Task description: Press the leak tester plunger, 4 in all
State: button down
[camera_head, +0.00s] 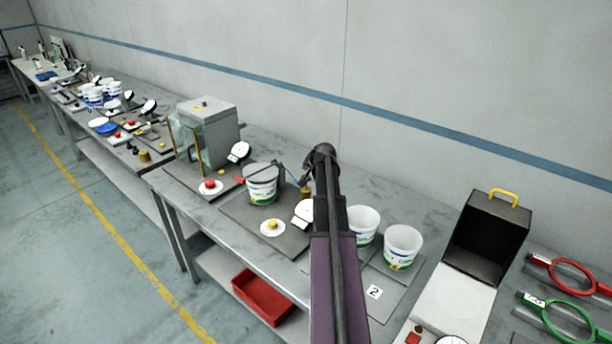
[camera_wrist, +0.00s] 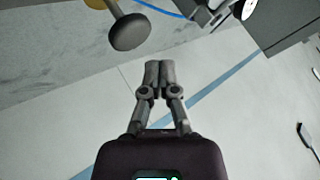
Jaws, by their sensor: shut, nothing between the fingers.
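My gripper (camera_wrist: 159,70) shows in the wrist view with its two fingers together and nothing between them. In the wrist view a dark round knob on a stem (camera_wrist: 129,31) is up and left of the fingertips, apart from them. I take it for the leak tester plunger, but cannot be sure. In the head view a white tub (camera_head: 262,190) sits under a grey lid plate on a dark base board (camera_head: 250,228), with a white dial (camera_head: 304,213) and a yellow button (camera_head: 272,224) beside it. A brass cylinder (camera_head: 306,193) stands by my arm's end, partly hidden.
Two white tubs (camera_head: 402,247) stand right of my arm near a card marked 2 (camera_head: 374,292). A grey cabinet (camera_head: 208,130) stands to the left, and an open black box (camera_head: 486,238) to the right. The wall is behind the bench.

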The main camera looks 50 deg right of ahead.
jog(key=shift+r+p, duration=1.6)
jog(key=shift+r, duration=0.3)
jog(key=shift+r, duration=0.1)
dwell(0.6)
jog(key=shift+r+p, duration=1.85)
jog(key=shift+p, duration=0.1)
jog(key=shift+f, duration=0.15)
notch_tip(320, 180, down, 9)
jog(key=b, duration=0.9)
jog(key=shift+r, duration=0.2)
